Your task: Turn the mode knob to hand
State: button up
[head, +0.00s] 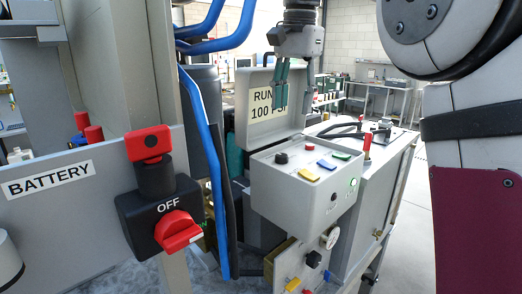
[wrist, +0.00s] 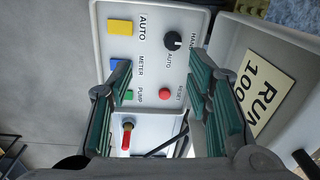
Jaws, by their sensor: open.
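The mode knob (wrist: 172,40) is a round black knob on a light grey panel (wrist: 150,12). The word HAND is to its right and AUTO below it in the wrist view. A small pale mark shows on the knob's right side, but I cannot tell which label it points to. In the head view the knob (head: 281,158) is small on the sloping top of the grey box (head: 290,205). My gripper (head: 294,108) hangs above the box, open and empty. In the wrist view its fingers (wrist: 160,70) stand apart on either side of the panel's middle, clear of the knob.
A raised lid (head: 262,128) marked RUN 100 stands behind the panel, close to my gripper. Blue pipes (head: 212,150) rise on the left.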

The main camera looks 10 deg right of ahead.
aim_at(282, 155)
jog(key=shift+m+g, duration=0.3)
jog(key=shift+m, duration=0.2)
jog(key=w+f+p, duration=0.1)
jog(key=f, duration=0.3)
jog(key=a+f+p, duration=0.1)
jog(key=f, duration=0.2)
jog(key=w+f+p, duration=0.1)
jog(key=f, duration=0.3)
jog(key=shift+w+a+f+p, duration=0.15)
jog(key=shift+w+f+p, duration=0.15)
jog(key=shift+w+p, duration=0.1)
jog(key=shift+f, duration=0.55)
grip_shut()
